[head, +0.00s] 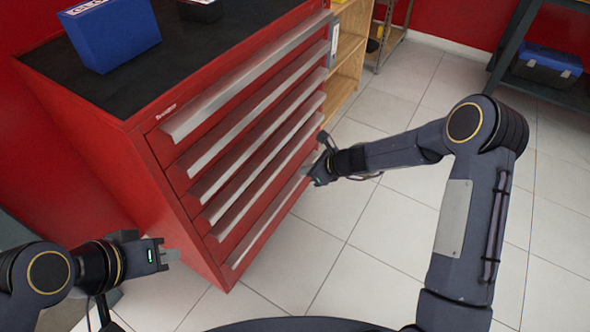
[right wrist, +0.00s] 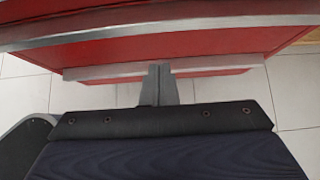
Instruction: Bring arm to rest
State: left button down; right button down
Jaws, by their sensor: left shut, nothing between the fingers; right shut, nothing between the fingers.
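My right arm reaches in from the right in the head view, bent at the elbow. Its gripper (head: 312,170) is close in front of the drawer fronts of the red cabinet (head: 150,180). In the right wrist view the right gripper's fingers (right wrist: 159,72) are together and empty, pointing at the cabinet's lower drawers. Whether the fingertips touch a drawer I cannot tell. My left gripper (head: 172,256) is low at the left, shut and empty, beside the cabinet's lower left corner.
A blue box (head: 112,36) stands on the cabinet's black top. A wooden shelf (head: 346,60) stands beyond the cabinet. A blue toolbox (head: 546,66) sits under a dark bench at the upper right. White tiled floor (head: 370,260) is clear between the cabinet and my right arm.

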jog(key=p+v, duration=0.1)
jog(key=v, duration=0.5)
jog(key=shift+s+d, duration=0.2)
jog(key=shift+d, duration=0.15)
jog(key=shift+r, duration=0.1)
jog(key=s+d+r+n, duration=0.2)
jog(key=s+r+n, duration=0.4)
jog(key=r, duration=0.3)
jog(key=s+d+r+n, duration=0.3)
jog(key=s+r+n, duration=0.3)
jog(key=s+r, duration=0.15)
jog(key=s+d+r+n+h, duration=0.1)
jog(key=s+d+n+h, duration=0.15)
jog(key=s+n, duration=0.5)
jog(key=s+d+r+n+h, duration=0.1)
jog(key=s+d+n+h, duration=0.2)
jog(key=s, duration=0.8)
notch_tip(320, 180, up, 18)
jog(key=y+p, duration=0.1)
jog(key=p, duration=1.7)
jog(key=shift+w, duration=0.15)
jog(key=shift+d+f+n+y, duration=0.1)
jog(key=shift+n+y, duration=0.15)
